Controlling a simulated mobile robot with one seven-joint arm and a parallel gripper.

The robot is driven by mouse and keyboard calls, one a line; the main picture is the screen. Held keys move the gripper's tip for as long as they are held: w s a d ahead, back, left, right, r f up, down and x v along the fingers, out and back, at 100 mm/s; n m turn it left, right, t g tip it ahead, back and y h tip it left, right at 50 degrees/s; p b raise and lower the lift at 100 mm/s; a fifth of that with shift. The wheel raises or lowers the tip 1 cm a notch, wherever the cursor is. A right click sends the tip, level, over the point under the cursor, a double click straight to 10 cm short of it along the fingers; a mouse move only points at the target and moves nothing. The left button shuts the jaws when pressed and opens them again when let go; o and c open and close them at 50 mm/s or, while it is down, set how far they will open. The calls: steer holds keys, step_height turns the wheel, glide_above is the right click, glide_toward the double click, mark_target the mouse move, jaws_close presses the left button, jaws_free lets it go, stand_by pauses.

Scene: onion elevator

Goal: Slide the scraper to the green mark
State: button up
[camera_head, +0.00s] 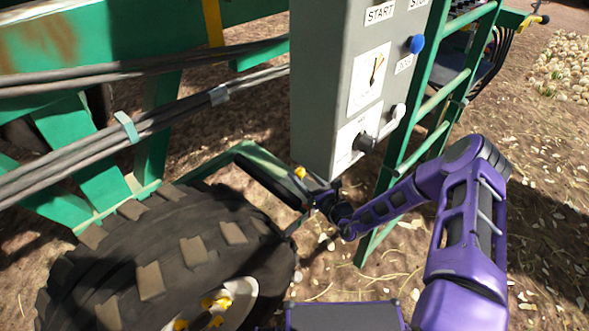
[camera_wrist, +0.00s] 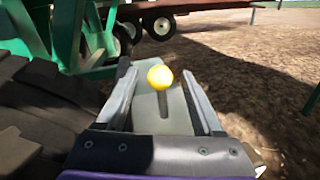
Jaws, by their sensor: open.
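A yellow ball knob (camera_wrist: 160,77) on a thin grey stem stands between the two fingers of my gripper (camera_wrist: 162,98) in the wrist view. The fingers are open, one on each side of the knob, with gaps visible. In the head view the small yellow knob (camera_head: 300,172) shows just beyond my gripper (camera_head: 312,190), low beside the tyre and below the grey control box. I cannot tell for sure whether this knob belongs to the scraper. No distinct green mark can be picked out from the green-painted frame.
A large treaded tyre (camera_head: 180,260) fills the lower left, close to my gripper. The grey control box (camera_head: 325,90) with knobs and a blue button hangs above. A green ladder-like rail (camera_head: 432,100) stands right of it. Open dirt ground lies to the right.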

steer(key=x, duration=0.4)
steer(key=shift+w+a, duration=0.25)
steer(key=shift+w, duration=0.1)
jaws_close()
stand_by(1.1)
steer(key=shift+s, duration=0.1)
